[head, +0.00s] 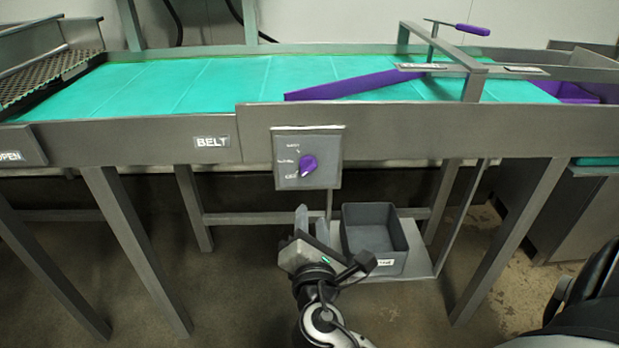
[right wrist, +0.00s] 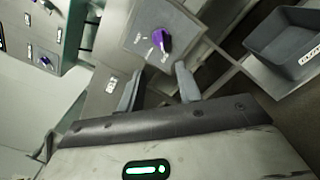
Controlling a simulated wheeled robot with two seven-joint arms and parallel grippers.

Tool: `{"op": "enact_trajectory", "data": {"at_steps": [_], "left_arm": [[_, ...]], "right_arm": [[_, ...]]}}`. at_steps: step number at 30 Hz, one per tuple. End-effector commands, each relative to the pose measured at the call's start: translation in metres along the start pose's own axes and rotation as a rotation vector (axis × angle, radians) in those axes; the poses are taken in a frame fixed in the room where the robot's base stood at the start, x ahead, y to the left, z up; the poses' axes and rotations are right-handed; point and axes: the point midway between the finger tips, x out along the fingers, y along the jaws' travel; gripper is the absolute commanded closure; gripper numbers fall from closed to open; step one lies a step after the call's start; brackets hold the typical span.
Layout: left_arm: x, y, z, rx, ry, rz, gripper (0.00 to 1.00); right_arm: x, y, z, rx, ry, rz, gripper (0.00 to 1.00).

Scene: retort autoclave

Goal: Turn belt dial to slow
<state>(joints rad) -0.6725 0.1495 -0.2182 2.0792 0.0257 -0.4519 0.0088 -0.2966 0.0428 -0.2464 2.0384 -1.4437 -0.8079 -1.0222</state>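The belt dial is a purple knob (head: 308,165) on a grey control box (head: 334,160) on the front of the conveyor. Several small labels run down its left side, too small to read surely. The knob's narrow end seems to point left and down, but I cannot tell which label it marks. My right gripper (head: 312,222) is below the box, open and empty, its fingers pointing up. In the right wrist view the knob (right wrist: 161,40) shows beyond and between the two spread fingers (right wrist: 158,88), not touching them. My left gripper is not in view.
The teal belt (head: 220,85) runs behind the steel front rail with a BELT label (head: 211,142). A purple diverter bar (head: 355,86) crosses it. A grey bin (head: 374,240) sits on a low shelf right of my gripper. Steel legs (head: 135,250) stand on both sides.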

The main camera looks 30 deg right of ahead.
Motion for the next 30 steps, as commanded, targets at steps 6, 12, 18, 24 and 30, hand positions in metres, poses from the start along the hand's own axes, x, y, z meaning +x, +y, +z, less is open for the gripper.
{"op": "enact_trajectory", "data": {"at_steps": [6, 12, 18, 24, 30], "left_arm": [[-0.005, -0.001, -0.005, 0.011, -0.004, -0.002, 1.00], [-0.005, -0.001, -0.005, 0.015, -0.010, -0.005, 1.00], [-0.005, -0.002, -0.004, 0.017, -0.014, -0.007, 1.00], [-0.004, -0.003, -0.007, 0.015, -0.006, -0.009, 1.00], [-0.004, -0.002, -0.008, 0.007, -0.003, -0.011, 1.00]], "right_arm": [[0.040, 0.002, 0.002, 0.000, -0.001, 0.002, 0.65], [0.085, 0.002, 0.002, 0.002, 0.000, 0.001, 0.65], [0.123, 0.000, 0.001, 0.002, 0.002, -0.001, 0.65], [0.146, -0.001, 0.000, 0.004, 0.003, -0.001, 0.65], [0.152, -0.001, 0.000, 0.005, 0.004, -0.001, 0.65]]}}
